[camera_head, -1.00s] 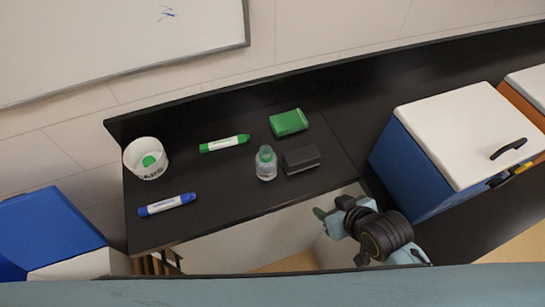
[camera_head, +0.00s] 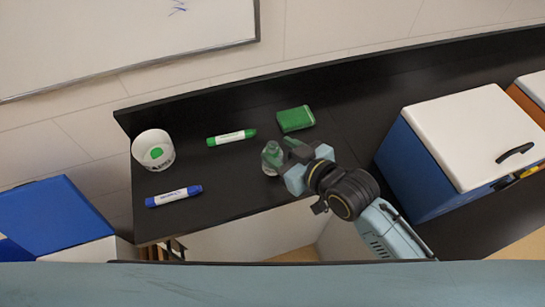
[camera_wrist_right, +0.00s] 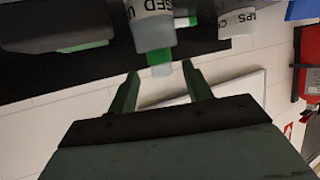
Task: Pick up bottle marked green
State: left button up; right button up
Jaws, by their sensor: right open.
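A small clear bottle with green at its top (camera_head: 271,160) stands on the black counter in the head view. In the right wrist view the bottle (camera_wrist_right: 154,32) appears inverted, with printed lettering and a green band near its neck. My right gripper (camera_head: 284,156) is beside the bottle on its right in the head view, partly covering it. In the right wrist view its two fingers (camera_wrist_right: 163,84) are apart, with the bottle's neck end just beyond the gap. I cannot tell whether they touch it. My left gripper is not in view.
A white cup (camera_head: 153,150) with a green mark, a green marker (camera_head: 231,138), a blue marker (camera_head: 174,196) and a green block (camera_head: 295,119) are on the counter. A blue box with a white lid (camera_head: 470,135) stands right. A dark block (camera_wrist_right: 60,22) shows in the wrist view.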

aim_at(268, 145)
jog(key=shift+f+x, duration=0.1)
jog(key=shift+x, duration=1.2)
jog(key=shift+f+x, duration=0.15)
jog(key=shift+x, duration=1.15)
jog(key=shift+s, duration=0.15)
jog(key=shift+c, duration=0.3)
jog(key=c, duration=1)
